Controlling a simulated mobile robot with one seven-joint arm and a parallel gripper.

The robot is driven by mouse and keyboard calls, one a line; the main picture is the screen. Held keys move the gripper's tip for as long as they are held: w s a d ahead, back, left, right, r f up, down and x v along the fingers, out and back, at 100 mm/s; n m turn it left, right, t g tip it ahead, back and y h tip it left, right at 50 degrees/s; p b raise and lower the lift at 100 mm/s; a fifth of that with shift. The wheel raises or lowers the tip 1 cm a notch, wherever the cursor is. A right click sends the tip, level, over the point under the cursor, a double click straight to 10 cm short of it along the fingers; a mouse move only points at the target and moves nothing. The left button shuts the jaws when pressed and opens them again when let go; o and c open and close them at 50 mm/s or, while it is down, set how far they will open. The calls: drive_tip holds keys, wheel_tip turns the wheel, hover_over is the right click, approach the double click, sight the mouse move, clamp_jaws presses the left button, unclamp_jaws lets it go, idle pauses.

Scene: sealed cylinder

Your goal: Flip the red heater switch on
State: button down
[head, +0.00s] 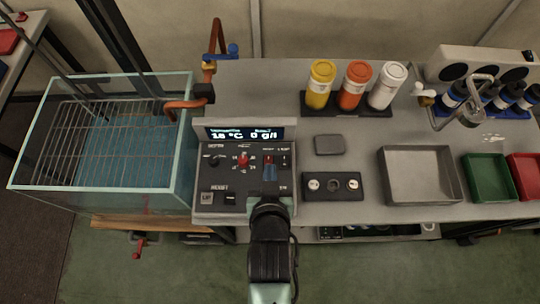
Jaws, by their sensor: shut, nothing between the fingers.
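The dark control panel (222,177) stands on the bench, left of the middle in the head view. A small red switch (268,158) shows in its upper right part; its position is too small to tell. My gripper (270,171) is shut and empty over the right part of the panel, with its tips just below the red switch. I cannot tell whether they touch it. The gripper hides the panel's lower right part. The display (240,134) above the panel reads about 18 °C and 0 g/l.
A red knob (243,160) and a dark switch (284,160) flank the red switch. A glass tank (105,145) stands at left. A dark block (332,186), grey tray (418,174) and bottle rack (350,104) lie to the right.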

hover_over(270, 162)
drive_tip(key=s, duration=0.2)
drive_tip(key=f, duration=0.4)
drive_tip(key=shift+w+p, duration=0.2)
drive_tip(key=shift+p, duration=0.1)
drive_tip(key=f, duration=0.1)
drive_tip(key=w+f, duration=0.1)
drive_tip(key=f, duration=0.1)
drive_tip(key=shift+f, duration=0.1)
drive_tip(key=shift+w+f, duration=0.1)
drive_tip(key=shift+f, duration=0.6)
drive_tip(key=shift+p, duration=0.3)
drive_tip(key=shift+w+g+p, duration=0.2)
drive_tip(key=shift+g+p, duration=0.1)
drive_tip(key=shift+f, duration=0.3)
drive_tip(key=shift+w, duration=0.1)
